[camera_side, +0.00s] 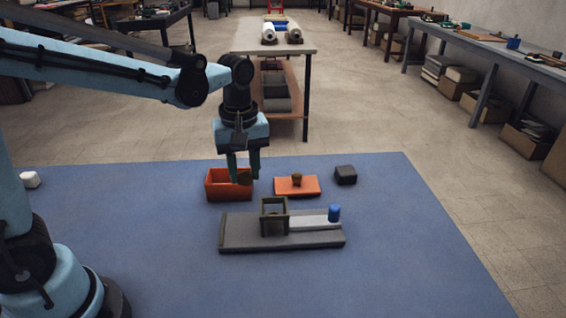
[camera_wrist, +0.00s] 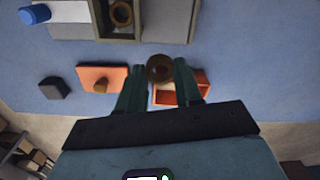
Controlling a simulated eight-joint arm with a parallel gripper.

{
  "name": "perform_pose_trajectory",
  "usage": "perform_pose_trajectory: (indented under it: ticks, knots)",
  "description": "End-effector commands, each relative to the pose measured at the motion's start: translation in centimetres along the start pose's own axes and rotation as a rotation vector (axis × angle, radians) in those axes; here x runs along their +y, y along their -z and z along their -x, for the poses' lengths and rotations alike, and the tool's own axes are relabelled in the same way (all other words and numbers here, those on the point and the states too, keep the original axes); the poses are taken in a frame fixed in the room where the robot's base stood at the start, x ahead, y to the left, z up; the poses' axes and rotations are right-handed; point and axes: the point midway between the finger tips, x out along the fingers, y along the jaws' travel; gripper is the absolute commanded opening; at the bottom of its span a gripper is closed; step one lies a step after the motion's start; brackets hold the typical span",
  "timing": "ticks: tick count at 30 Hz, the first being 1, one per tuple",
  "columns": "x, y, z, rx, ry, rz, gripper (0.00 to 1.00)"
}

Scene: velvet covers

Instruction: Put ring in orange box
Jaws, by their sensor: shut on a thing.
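My gripper (camera_side: 243,178) points down with its fingers over the right part of the orange box. It is shut on a brown ring (camera_wrist: 160,58), held at the fingertips in the wrist view (camera_wrist: 159,70). The orange box (camera_side: 216,186) is open-topped and stands on the blue mat. In the wrist view the box (camera_wrist: 204,80) lies beyond the ring and fingers, which hide part of it. I cannot tell how far the ring is above the rim. Another brown round, ring-like thing (camera_wrist: 121,24) shows inside the square frame.
A flat orange lid-like piece with a brown knob (camera_side: 282,187) lies right of the box, with a dark block (camera_side: 345,175) beyond. In front, a grey base (camera_side: 240,238) carries a square frame (camera_side: 264,218), a white strip (camera_side: 310,224) and a blue cylinder (camera_side: 334,213).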

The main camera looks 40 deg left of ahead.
Motion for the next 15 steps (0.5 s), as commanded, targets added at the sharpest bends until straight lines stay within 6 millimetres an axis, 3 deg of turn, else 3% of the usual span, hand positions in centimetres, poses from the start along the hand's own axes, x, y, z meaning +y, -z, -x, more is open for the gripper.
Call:
perform_pose_trajectory:
  ticks: [15]
  knots:
    - [-2.0,9.6,-5.9,0.0,0.0,0.004,0.06]
